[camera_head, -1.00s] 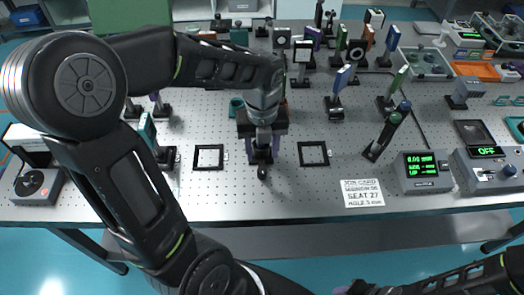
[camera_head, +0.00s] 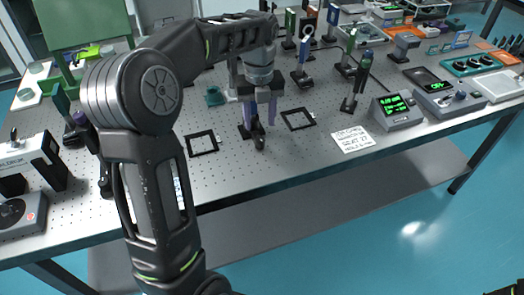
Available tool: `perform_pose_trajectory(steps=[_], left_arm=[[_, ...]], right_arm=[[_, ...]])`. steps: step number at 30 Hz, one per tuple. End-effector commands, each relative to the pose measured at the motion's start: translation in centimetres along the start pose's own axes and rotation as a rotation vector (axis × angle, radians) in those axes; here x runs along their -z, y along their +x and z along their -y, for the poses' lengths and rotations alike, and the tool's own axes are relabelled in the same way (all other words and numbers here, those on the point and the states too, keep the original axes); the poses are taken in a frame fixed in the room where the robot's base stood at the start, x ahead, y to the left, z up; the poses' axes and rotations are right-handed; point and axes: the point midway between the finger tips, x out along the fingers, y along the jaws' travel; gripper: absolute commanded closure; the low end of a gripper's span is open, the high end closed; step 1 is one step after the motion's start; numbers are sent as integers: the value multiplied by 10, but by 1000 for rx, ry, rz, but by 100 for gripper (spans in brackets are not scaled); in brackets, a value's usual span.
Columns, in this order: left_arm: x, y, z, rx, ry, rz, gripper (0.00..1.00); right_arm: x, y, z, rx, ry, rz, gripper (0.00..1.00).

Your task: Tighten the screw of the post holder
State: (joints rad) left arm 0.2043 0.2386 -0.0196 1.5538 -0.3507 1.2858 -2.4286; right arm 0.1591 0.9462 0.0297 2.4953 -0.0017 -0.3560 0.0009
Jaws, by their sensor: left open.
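My left gripper (camera_head: 260,112) points down over the post holder (camera_head: 252,131) near the front middle of the optical table. Its two purple fingers are apart, one on each side of the holder's upright part. I cannot tell whether they touch it. The holder's black base stands on the table, with a dark rounded knob-like part (camera_head: 260,144) at its front. The screw itself is too small or too hidden by the gripper to make out.
Flat black square frames lie left (camera_head: 202,143) and right (camera_head: 298,119) of the holder. A white card (camera_head: 352,139) and a meter with green digits (camera_head: 397,110) are farther right. Several post-mounted optics stand behind. The front table edge is close to the holder.

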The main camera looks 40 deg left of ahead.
Motion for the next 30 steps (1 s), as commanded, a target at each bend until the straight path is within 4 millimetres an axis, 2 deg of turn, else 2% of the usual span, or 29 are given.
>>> perform_pose_trajectory(steps=[10, 22, 30], left_arm=[[1, 6, 0, -2, 1, -2, 54], [1, 63, -1, -3, 0, -3, 54], [1, 78, 0, -1, 0, 0, 54]], right_arm=[[0, -1, 0, 0, 0, 0, 60], [0, -3, 1, -1, 0, 0, 60], [0, -3, 1, -1, 0, 1, 60]])
